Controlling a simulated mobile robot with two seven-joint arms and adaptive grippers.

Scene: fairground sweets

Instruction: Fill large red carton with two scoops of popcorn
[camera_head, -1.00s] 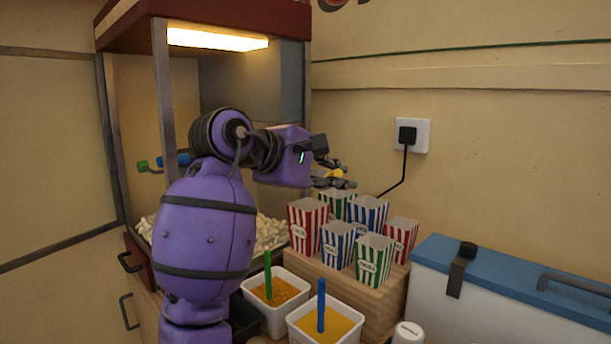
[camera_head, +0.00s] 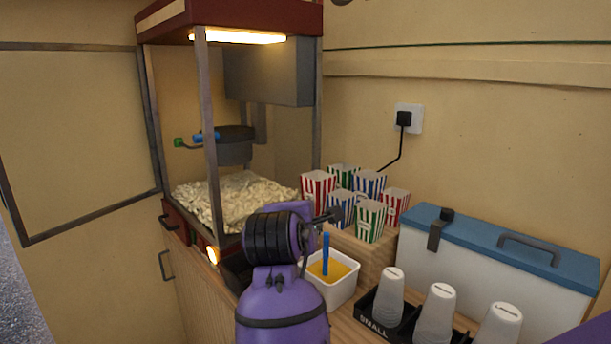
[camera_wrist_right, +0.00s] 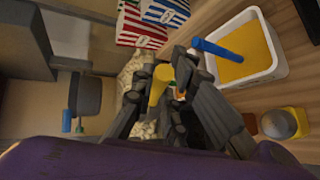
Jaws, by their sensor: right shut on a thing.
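The larger-looking red-and-white striped carton (camera_head: 318,187) stands upright at the front left of the carton group; it also shows in the wrist view (camera_wrist_right: 137,27). I cannot see into it clearly. Popcorn (camera_head: 215,198) lies heaped in the lit machine left of the cartons. My right gripper (camera_head: 333,215) is in front of and just below the red carton, partly hidden by my wrist. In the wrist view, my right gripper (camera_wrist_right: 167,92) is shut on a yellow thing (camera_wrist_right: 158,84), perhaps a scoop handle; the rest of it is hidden. My left gripper is out of view.
Blue, green and smaller red cartons (camera_head: 394,205) share the wooden stand (camera_head: 375,262). A white tub (camera_head: 343,292) of yellow contents with a blue handle is close to my wrist. Cup stacks (camera_head: 436,315) and a blue-lidded cooler (camera_head: 480,262) fill the right.

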